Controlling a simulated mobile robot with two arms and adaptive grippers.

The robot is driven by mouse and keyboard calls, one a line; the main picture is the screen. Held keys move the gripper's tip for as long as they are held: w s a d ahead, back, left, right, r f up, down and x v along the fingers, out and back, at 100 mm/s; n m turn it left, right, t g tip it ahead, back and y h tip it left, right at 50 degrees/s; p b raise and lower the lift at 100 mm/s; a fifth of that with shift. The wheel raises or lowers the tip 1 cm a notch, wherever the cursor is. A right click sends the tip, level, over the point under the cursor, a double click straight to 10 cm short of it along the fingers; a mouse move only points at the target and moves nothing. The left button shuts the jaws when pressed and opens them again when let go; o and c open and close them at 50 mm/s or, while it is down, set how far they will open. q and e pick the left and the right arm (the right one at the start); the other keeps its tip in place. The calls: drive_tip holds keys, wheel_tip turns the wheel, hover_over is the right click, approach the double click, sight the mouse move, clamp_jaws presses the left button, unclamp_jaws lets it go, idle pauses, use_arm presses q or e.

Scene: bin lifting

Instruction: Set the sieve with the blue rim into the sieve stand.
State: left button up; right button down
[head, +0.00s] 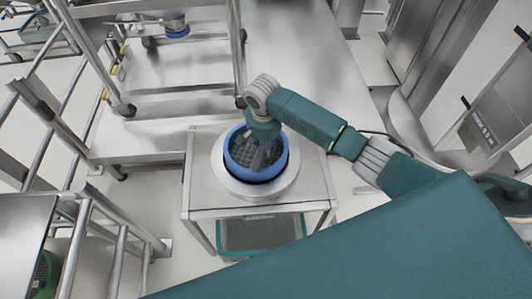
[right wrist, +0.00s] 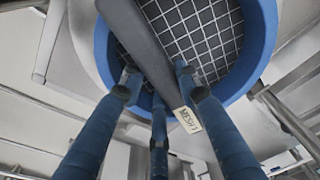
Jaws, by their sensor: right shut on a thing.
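The sieve with the blue rim (head: 284,152) has a dark mesh and a grey bar across it. It is over the round pale metal sieve stand (head: 228,184) on a small steel table. I cannot tell whether the sieve rests in the stand or hangs just above it. My right gripper (head: 262,150) reaches down over the sieve. In the right wrist view, its three blue fingers (right wrist: 160,85) are shut on the grey bar (right wrist: 152,50), which carries a label reading MESH 1. The blue rim (right wrist: 262,50) and square mesh show behind them. My left gripper is out of view.
The steel table (head: 200,203) has bare edges around the stand. A green bin (head: 258,235) sits beneath it. A steel rack (head: 165,140) stands behind to the left, with another blue-rimmed item (head: 177,32) at the back. Metal rails (head: 120,245) are at the lower left.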

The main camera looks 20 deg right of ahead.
wheel_tip(320, 180, down, 4)
drive_tip(key=shift+f, duration=0.2)
drive_tip(key=c, duration=1.3)
unclamp_jaws()
drive_tip(key=shift+f, duration=0.1)
drive_tip(key=shift+o, duration=0.2)
drive_tip(key=r, duration=0.4)
drive_tip(key=s+r, duration=0.1)
drive_tip(key=r, duration=0.3)
drive_tip(key=a+r, duration=0.1)
drive_tip(key=r, duration=0.3)
drive_tip(key=shift+s+r+p, duration=0.1)
drive_tip(key=shift+s+p, duration=0.05)
drive_tip(key=shift+p, duration=0.2)
